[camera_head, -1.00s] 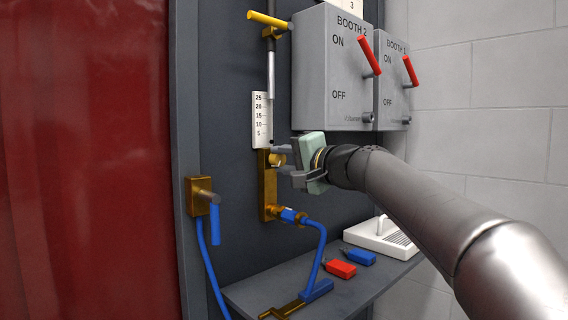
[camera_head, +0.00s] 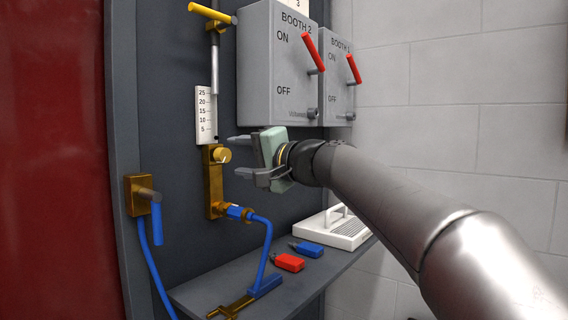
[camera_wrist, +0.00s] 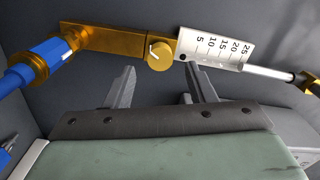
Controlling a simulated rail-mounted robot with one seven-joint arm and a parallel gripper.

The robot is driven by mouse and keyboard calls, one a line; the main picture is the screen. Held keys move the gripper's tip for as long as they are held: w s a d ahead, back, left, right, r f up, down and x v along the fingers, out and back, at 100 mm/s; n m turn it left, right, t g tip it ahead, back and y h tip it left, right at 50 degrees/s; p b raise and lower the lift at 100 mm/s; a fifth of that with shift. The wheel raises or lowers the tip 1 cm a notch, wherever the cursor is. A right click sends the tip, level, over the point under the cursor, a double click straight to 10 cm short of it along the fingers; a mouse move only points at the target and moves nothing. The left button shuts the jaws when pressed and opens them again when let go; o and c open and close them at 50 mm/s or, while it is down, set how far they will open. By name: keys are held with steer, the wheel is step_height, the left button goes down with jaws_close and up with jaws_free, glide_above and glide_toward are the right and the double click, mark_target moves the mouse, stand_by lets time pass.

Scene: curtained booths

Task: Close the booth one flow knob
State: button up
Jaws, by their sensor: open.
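A round brass flow knob (camera_head: 222,155) with a white pointer line sits on a brass block below a white scale marked 5 to 25. In the wrist view the knob (camera_wrist: 159,55) lies just beyond the gap between my fingertips. My gripper (camera_head: 238,156) is open and empty, its fingers pointing left at the knob, one above and one below its level. The gripper (camera_wrist: 160,72) seems apart from the knob. No booth label shows on the knob. Grey boxes labelled Booth 2 (camera_head: 265,75) and Booth 1 (camera_head: 338,75) have red levers angled up towards ON.
A yellow-handled valve (camera_head: 212,14) is above the scale, and a blue-handled valve (camera_head: 143,195) is at left. A blue hose (camera_head: 266,245) runs to the shelf (camera_head: 220,285). A red curtain (camera_head: 50,160) hangs at left.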

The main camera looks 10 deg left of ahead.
steer(key=v, duration=1.3)
steer(key=shift+p, duration=0.5)
steer(key=s+d+f+n+g+h+p, duration=0.1)
steer(key=s+d+f+g+h+p, duration=0.2)
steer(key=p, duration=0.9)
steer(key=s+d+f+n+g+h+p, duration=0.1)
steer(key=s+d+f+g+h+p, duration=0.2)
steer(key=s+d+h+p, duration=0.4)
steer(key=s+d+f+n+g+h+p, duration=0.1)
steer(key=s+d+f+h+p, duration=0.3)
steer(key=s+d+p, duration=0.4)
steer(key=s+g+h+p, duration=0.1)
steer(key=s+p, duration=0.4)
steer(key=p, duration=0.4)
steer(key=shift+d+f+g+p, duration=0.3)
steer(key=shift+d+f+g, duration=0.05)
steer(key=shift+g, duration=0.05)
